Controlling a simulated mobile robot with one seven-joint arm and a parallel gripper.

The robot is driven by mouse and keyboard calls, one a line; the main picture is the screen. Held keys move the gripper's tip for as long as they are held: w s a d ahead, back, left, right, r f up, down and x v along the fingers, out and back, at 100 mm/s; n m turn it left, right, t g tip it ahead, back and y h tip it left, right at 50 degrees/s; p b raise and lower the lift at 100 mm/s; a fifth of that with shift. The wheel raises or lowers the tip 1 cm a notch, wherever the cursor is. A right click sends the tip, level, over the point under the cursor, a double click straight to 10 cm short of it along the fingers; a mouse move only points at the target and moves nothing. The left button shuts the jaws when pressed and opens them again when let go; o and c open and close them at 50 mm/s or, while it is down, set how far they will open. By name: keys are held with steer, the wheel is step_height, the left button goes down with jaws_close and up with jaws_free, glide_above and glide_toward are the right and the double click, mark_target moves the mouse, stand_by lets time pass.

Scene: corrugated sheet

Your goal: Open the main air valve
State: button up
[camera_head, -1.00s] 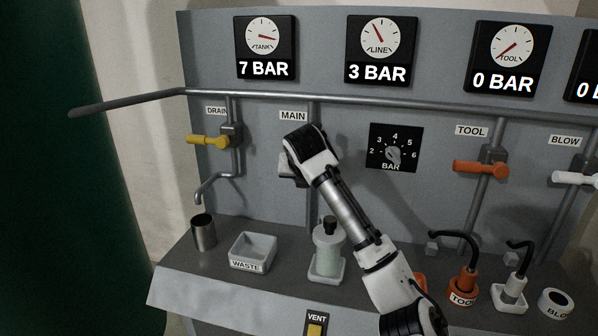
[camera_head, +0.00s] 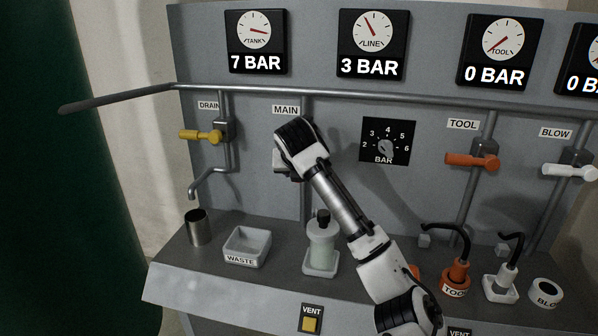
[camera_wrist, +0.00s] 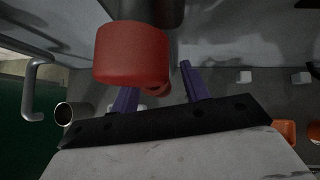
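The MAIN label (camera_head: 286,110) is on the panel beside a vertical pipe. The valve under it is hidden behind my wrist in the head view. In the wrist view a red valve handle (camera_wrist: 130,52) looms close, with its thick end above the fingers. A smaller red part (camera_wrist: 158,90) shows between them. My gripper (camera_wrist: 160,82) is open, its two purple fingers spread apart. I see no clear contact with the red handle. The LINE gauge (camera_head: 373,30) reads 3 BAR and the TANK gauge (camera_head: 257,30) reads 7 BAR.
A yellow drain valve (camera_head: 202,136) is to the left, and a pressure dial (camera_head: 386,147) to the right. An orange tool valve (camera_head: 472,161) is further right. A metal cup (camera_head: 197,228), waste tray (camera_head: 246,246) and bottle (camera_head: 321,248) stand on the shelf below.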

steer(key=shift+s+r, duration=0.1)
steer(key=b+v, duration=0.3)
steer(key=v, duration=1)
steer(key=shift+s+r, duration=0.15)
steer(key=shift+r, duration=0.1)
